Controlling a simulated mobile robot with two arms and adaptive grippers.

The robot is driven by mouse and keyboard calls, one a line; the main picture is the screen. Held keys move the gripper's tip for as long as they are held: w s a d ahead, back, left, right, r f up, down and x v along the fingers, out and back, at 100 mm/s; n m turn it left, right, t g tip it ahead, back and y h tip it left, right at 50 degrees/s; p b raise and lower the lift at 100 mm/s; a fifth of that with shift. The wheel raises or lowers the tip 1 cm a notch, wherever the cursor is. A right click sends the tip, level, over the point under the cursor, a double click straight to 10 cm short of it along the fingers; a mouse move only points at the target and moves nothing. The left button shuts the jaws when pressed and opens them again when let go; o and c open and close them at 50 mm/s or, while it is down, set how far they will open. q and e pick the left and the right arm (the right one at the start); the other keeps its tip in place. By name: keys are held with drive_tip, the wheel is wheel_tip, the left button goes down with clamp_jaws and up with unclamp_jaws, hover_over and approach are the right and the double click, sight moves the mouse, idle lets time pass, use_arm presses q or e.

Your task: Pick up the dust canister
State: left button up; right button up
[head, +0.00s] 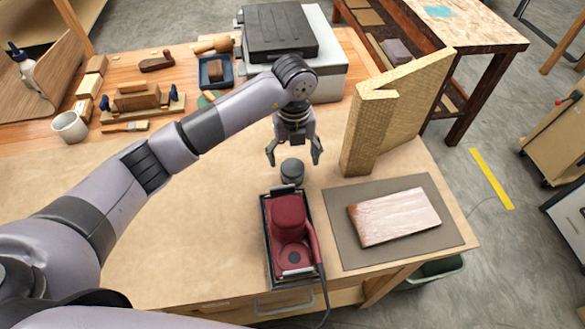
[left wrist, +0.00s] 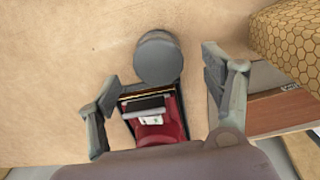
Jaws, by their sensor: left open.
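The dust canister looks to be the dark grey round cylinder (head: 292,171) at the far end of the red sander (head: 290,218). Its round grey top shows in the left wrist view (left wrist: 157,57), just beyond the sander. I cannot tell whether it is joined to the sander or only beside it. My left gripper (head: 294,155) is open and empty, pointing down above and just behind the canister in the head view. In the left wrist view its fingers (left wrist: 163,97) are spread wide, with the canister top between and beyond them. My right gripper is not in view.
The sander lies in a black tray (head: 268,245). To the right are a grey mat (head: 350,255) with a wood board (head: 393,216) and a tall honeycomb-patterned bent piece (head: 363,125). A grey-white machine (head: 330,75) stands behind. The bench (head: 170,240) is clear at left.

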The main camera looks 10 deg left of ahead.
sight(293, 167)
use_arm(q)
wheel_tip(293, 167, down, 5)
drive_tip(key=shift+s+a+r+p, duration=0.1)
drive_tip(key=shift+s+p, duration=0.05)
drive_tip(key=shift+p, duration=1.1)
drive_tip(key=shift+f, duration=0.3)
drive_tip(key=shift+c, duration=0.5)
drive_tip(key=c, duration=0.9)
